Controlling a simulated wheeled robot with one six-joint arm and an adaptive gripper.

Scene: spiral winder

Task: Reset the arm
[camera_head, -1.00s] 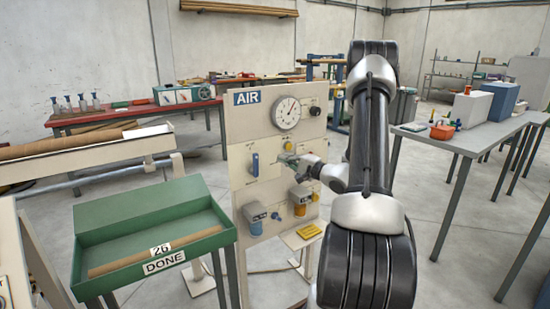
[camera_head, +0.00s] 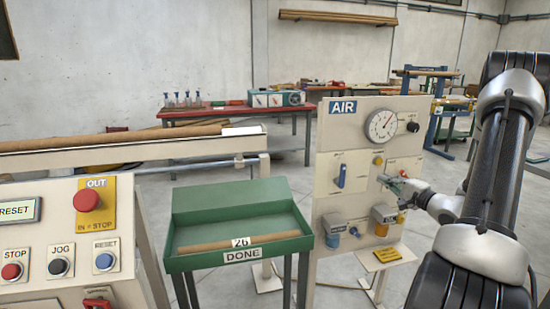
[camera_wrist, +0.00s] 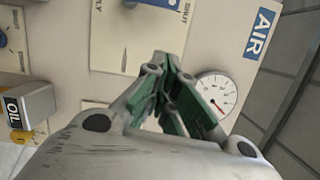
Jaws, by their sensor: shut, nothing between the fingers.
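My gripper (camera_head: 390,182) is in front of the cream AIR panel (camera_head: 326,172) in the head view, at the height of its middle. It is shut and empty. In the wrist view the closed green-padded fingers (camera_wrist: 168,85) point at the panel face; I cannot tell whether they touch it. My arm reaches in from the right side of the head view. The panel carries a round gauge (camera_head: 381,126), a blue lever (camera_head: 341,176) and a black knob (camera_head: 413,127). The gauge also shows in the wrist view (camera_wrist: 216,92).
A control box (camera_head: 35,238) at the left has a red OUT button (camera_head: 87,200), and STOP, JOG and RESET buttons (camera_head: 104,261). A green DONE tray (camera_head: 240,198) holds a brown tube (camera_head: 203,246). A red bench (camera_head: 236,111) stands behind.

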